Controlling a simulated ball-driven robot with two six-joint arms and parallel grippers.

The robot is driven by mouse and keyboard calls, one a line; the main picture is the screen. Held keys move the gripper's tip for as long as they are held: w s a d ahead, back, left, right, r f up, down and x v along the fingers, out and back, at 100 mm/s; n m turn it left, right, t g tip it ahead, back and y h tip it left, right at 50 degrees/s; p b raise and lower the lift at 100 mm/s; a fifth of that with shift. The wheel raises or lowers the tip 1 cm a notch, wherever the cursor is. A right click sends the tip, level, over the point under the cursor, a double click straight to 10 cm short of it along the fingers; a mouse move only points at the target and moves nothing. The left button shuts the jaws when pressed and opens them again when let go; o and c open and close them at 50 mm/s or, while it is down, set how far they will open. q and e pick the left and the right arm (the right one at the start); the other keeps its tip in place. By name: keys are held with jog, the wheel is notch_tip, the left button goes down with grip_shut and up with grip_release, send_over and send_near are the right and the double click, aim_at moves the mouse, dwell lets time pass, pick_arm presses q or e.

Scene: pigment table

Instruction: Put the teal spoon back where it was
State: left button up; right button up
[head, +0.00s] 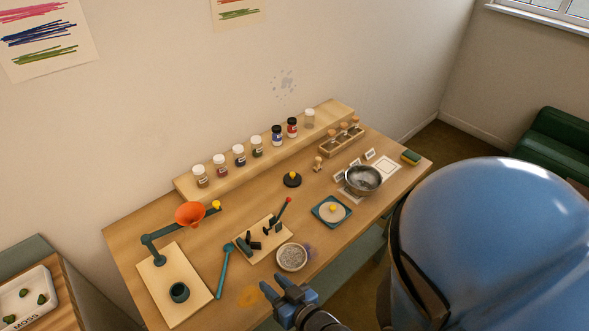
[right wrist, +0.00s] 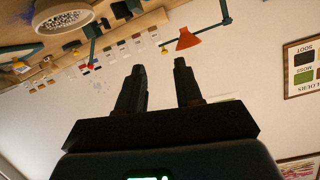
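The teal spoon (head: 223,271) lies on the wooden table (head: 120,236), between a pale board (head: 178,283) with a dark teal cup on it and a second board (head: 257,238) with dark pieces. Its round end points toward the back wall. My right gripper (head: 274,283) is at the table's front edge, to the right of the spoon and apart from it. In the right wrist view my right gripper (right wrist: 160,64) shows two separated fingers with nothing between them. I cannot make out the spoon in that view. My left gripper is not in view.
A bowl of grey grains (head: 292,257) stands just beyond my right gripper. Jars line a raised shelf (head: 240,165) at the back. A metal bowl (head: 363,180) stands at the right.

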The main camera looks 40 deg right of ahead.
jog(key=s+r+n+t, duration=0.2)
jog(key=s+r+t, duration=0.1)
jog(key=s+r, duration=0.3)
jog(key=shift+s+d+r, duration=0.2)
jog(key=shift+s+r, duration=0.2)
jog(key=shift+r, duration=0.3)
notch_tip(320, 180, down, 7)
jog(key=b, duration=0.7)
jog(key=shift+f, duration=0.2)
